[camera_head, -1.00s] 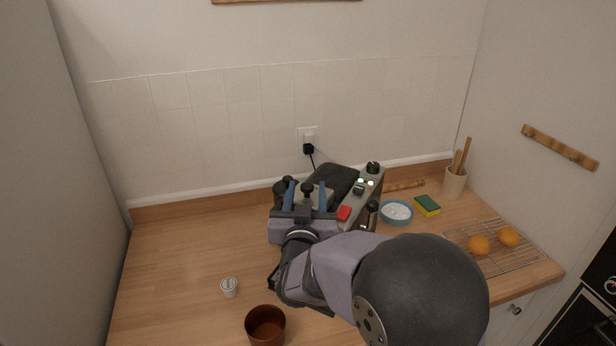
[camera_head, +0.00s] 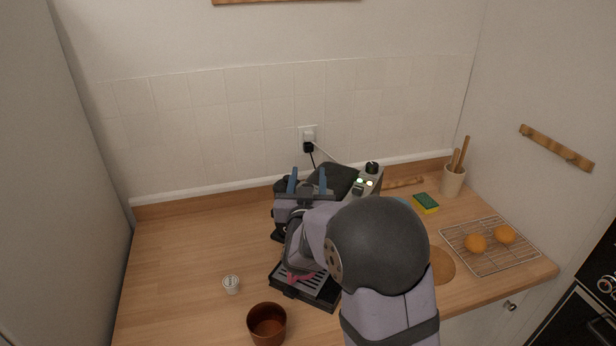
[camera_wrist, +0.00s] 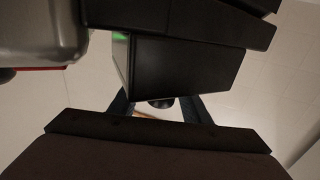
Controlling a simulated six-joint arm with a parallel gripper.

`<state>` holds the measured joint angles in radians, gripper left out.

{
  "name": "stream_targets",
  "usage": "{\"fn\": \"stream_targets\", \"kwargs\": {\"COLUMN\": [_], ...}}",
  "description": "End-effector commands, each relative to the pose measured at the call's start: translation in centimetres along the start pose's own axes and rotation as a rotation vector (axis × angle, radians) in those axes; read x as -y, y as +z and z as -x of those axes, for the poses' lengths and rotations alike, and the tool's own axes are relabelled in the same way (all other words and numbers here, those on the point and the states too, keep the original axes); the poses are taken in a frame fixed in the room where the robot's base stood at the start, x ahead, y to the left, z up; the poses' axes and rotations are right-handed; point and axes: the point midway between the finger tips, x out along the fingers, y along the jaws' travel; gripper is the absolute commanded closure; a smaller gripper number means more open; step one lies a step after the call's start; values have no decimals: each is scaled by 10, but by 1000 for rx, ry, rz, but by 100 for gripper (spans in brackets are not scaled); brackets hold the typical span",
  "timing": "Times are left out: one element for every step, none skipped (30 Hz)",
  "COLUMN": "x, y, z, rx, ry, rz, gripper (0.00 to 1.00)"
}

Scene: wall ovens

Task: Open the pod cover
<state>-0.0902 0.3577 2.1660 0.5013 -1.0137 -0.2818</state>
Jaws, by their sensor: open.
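The coffee machine (camera_head: 368,180) stands at the back middle of the counter, with a dark top, lit buttons and a drip tray (camera_head: 318,288) in front. My arm hides much of its front. My gripper (camera_head: 308,181) is open, its two blue fingers pointing up and apart at the left of the machine's dark top. The wrist view shows the fingers (camera_wrist: 158,108) beneath a black machine part (camera_wrist: 185,72), with nothing clearly held. I cannot tell which dark part is the pod cover or whether they touch it. A white pod (camera_head: 231,284) stands on the counter at the left.
A brown cup (camera_head: 267,324) stands at the front edge. The plug (camera_head: 308,146) and cord are behind the machine. The left counter is mostly clear.

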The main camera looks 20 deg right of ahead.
Motion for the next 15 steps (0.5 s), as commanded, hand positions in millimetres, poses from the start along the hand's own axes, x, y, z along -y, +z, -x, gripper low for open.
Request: {"fn": "stream_targets", "kwargs": {"x": [0, 0, 0, 0, 0, 0, 0, 0, 0, -1, -2, -4, -5, -8, -10], "y": [0, 0, 0, 0, 0, 0, 0, 0, 0, 1, 1, 2, 3, 3, 3], "z": [0, 0, 0, 0, 0, 0, 0, 0, 0, -1, -3, -7, -11, -16, -21], "rx": [0, 0, 0, 0, 0, 0, 0, 0, 0, 0, 0, 0, -1, -1, -1], "ry": [0, 0, 0, 0, 0, 0, 0, 0, 0, 1, 1, 2, 2, 3, 2], "rz": [0, 0, 0, 0, 0, 0, 0, 0, 0, 0, -1, -1, -2, -2, -2], "gripper": [64, 71, 81, 88, 95, 100, 100, 100, 100, 100, 100, 100, 100, 100, 100]}}
